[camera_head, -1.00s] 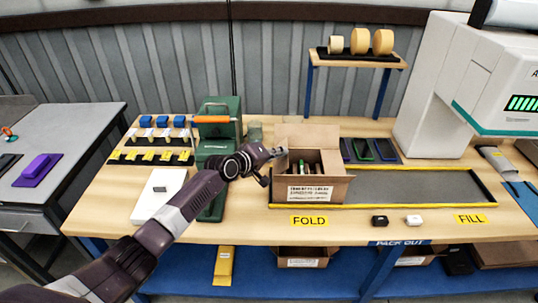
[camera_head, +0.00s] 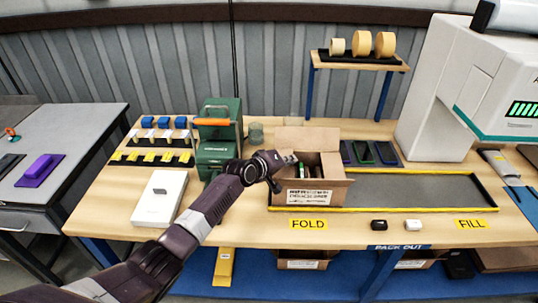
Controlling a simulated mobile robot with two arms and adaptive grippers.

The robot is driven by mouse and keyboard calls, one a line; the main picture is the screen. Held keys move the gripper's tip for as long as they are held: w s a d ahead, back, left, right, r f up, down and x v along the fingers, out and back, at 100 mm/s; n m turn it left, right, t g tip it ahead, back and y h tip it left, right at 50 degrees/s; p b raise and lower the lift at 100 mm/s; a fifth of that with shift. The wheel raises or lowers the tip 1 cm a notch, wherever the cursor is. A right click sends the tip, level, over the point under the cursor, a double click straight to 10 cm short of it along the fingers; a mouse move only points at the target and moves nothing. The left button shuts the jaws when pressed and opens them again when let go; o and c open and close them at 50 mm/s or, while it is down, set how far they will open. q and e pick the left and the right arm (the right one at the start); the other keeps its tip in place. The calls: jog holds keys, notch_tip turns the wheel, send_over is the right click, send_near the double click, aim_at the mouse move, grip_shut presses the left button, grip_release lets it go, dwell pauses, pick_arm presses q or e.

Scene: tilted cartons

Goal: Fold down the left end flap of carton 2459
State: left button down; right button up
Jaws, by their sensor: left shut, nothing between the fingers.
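The brown carton (camera_head: 308,196) stands in the left part of the yellow-edged tray, above the FOLD label. Its printed label faces me, too small to read for a number. Its back flap (camera_head: 307,139) stands up, and items show inside the open top. My left gripper (camera_head: 291,160) is shut and empty at the upper left edge of the carton. The gripper and wrist cover the left end flap, so I cannot tell its angle or whether I touch it. My right gripper is not in view.
The yellow-edged tray (camera_head: 420,206) is bare to the carton's right. A black and a white small item (camera_head: 413,223) lie in front. A white machine (camera_head: 440,100) stands at right.

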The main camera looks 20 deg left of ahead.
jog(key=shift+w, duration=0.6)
pick_arm(q)
jog(key=shift+a+f, duration=0.1)
jog(key=shift+a, duration=0.05)
jog(key=shift+s+a+f, duration=0.1)
jog(key=shift+s+a, duration=0.1)
jog(key=shift+a, duration=0.45)
jog(key=shift+r, duration=0.5)
jog(key=r+p, duration=0.3)
jog(key=shift+s+a+r+p, duration=0.1)
jog(key=shift+a+r+p, duration=0.2)
jog(key=shift+r+p, duration=0.1)
jog(key=s+r+b, duration=0.1)
jog(key=s+r, duration=0.5)
jog(key=s, duration=0.1)
jog(key=shift+s+b, duration=0.15)
jog(key=shift+b, duration=0.15)
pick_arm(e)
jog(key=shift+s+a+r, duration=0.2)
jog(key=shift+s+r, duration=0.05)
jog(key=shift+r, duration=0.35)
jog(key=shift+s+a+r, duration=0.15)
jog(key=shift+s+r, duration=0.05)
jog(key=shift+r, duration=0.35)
